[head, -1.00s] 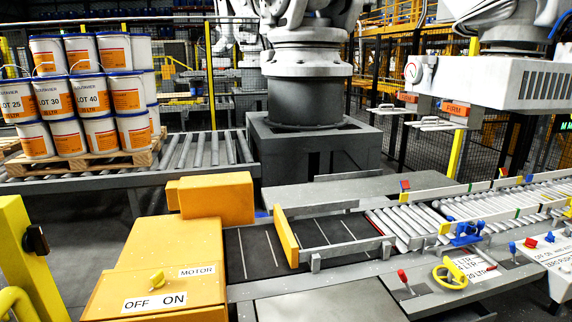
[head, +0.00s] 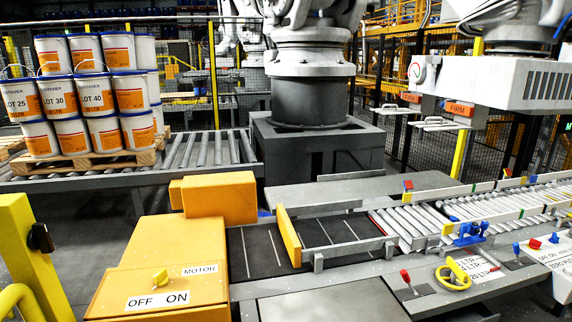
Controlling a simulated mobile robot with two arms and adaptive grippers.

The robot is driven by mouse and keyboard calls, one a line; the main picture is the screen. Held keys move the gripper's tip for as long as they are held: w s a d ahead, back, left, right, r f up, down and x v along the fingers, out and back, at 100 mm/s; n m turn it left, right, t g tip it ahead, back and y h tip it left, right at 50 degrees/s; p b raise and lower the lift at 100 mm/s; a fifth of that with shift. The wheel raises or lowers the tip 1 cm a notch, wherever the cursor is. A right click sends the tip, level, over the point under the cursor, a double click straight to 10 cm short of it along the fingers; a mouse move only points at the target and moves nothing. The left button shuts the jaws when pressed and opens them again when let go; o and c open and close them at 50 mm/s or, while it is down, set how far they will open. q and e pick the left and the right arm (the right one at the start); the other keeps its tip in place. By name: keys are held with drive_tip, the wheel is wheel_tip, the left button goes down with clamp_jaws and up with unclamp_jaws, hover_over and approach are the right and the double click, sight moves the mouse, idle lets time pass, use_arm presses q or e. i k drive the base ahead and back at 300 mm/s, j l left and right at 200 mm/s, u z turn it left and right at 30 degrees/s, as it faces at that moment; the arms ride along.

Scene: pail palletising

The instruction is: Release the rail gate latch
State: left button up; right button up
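A yellow gate-like plate (head: 289,237) stands across the dark belt (head: 262,250), beside a low grey rail (head: 352,251). A red-knobbed lever (head: 405,275) stands on the grey conveyor frame, left of a yellow handwheel (head: 453,277). A blue clamp-like fitting (head: 469,233) sits at the near guide rail of the rollers. I cannot tell which of these parts is the rail gate latch, or whether it is fastened. Neither of my grippers is in view.
Stacked white pails (head: 73,134) stand on a wooden pallet (head: 95,163) on rollers behind. A yellow post (head: 30,255) is at the left edge. The belt is empty.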

sight(38, 237)
drive_tip(key=u, duration=1.4)
